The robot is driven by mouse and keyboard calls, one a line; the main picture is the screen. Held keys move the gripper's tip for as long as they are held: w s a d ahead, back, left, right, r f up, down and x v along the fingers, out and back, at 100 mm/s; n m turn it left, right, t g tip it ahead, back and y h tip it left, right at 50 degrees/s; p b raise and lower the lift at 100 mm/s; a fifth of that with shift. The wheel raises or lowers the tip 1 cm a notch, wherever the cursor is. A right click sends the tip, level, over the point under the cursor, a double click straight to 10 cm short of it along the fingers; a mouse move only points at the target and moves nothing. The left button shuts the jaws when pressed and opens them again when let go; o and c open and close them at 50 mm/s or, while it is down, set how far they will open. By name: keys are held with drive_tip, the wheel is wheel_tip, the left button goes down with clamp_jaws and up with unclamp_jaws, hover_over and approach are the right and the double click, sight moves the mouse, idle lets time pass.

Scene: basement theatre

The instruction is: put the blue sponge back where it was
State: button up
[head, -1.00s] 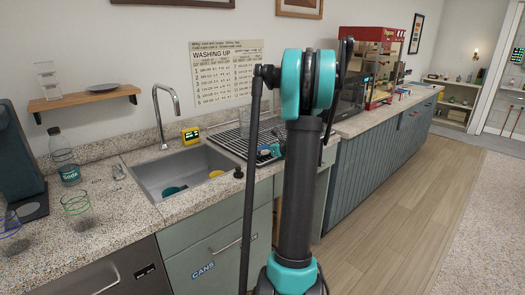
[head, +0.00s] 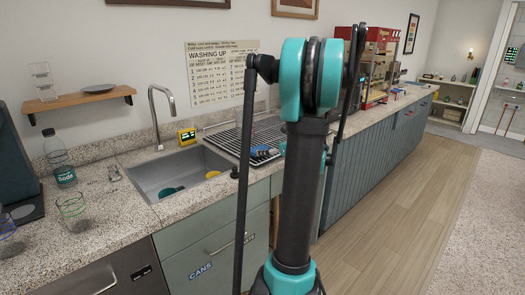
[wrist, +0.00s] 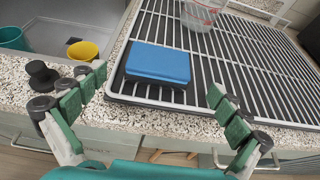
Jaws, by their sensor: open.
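The blue sponge (wrist: 158,63) lies flat near the front left corner of the wire drying rack (wrist: 270,75) in the wrist view. In the head view the sponge (head: 262,151) shows small on the rack (head: 232,143), beside my arm. My gripper (wrist: 157,85) is open and empty, its green-padded fingers spread at the near side of the sponge. The sponge lies ahead of the gap between them, and I see no contact. A clear glass (wrist: 200,12) stands on the rack behind the sponge. My arm hides most of the gripper in the head view.
The sink (head: 180,172) is left of the rack, with a teal item (wrist: 12,38) and a yellow cup (wrist: 83,51) in it. A black knob (wrist: 42,76) stands on the counter near my left finger. A soda bottle (head: 62,162) and glasses stand farther left.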

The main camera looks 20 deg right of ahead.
drive_tip(key=v, duration=0.4)
drive_tip(key=s+a+f+n+g, duration=0.25)
drive_tip(key=s+a+n, duration=0.2)
drive_tip(key=a, duration=0.25)
drive_tip(key=s+a+f+n+g, duration=0.2)
drive_tip(key=s+a+f+n, duration=0.1)
drive_tip(key=a+n, duration=0.35)
drive_tip(key=s+a+f+n+g, duration=0.25)
drive_tip(key=s+a+n, duration=0.2)
drive_tip(key=a, duration=0.25)
drive_tip(key=s+a+f+n+h, duration=0.2)
drive_tip(key=s+f+n, duration=0.2)
drive_tip(key=s+n, duration=0.4)
drive_tip(key=s+a+f+n+g+h, duration=0.1)
drive_tip(key=s+f+n, duration=0.3)
drive_tip(key=s+n, duration=0.4)
drive_tip(key=shift+a+f+n+g+h, duration=0.3)
drive_tip(key=shift+a+h, duration=0.2)
drive_tip(key=shift+h, duration=0.2)
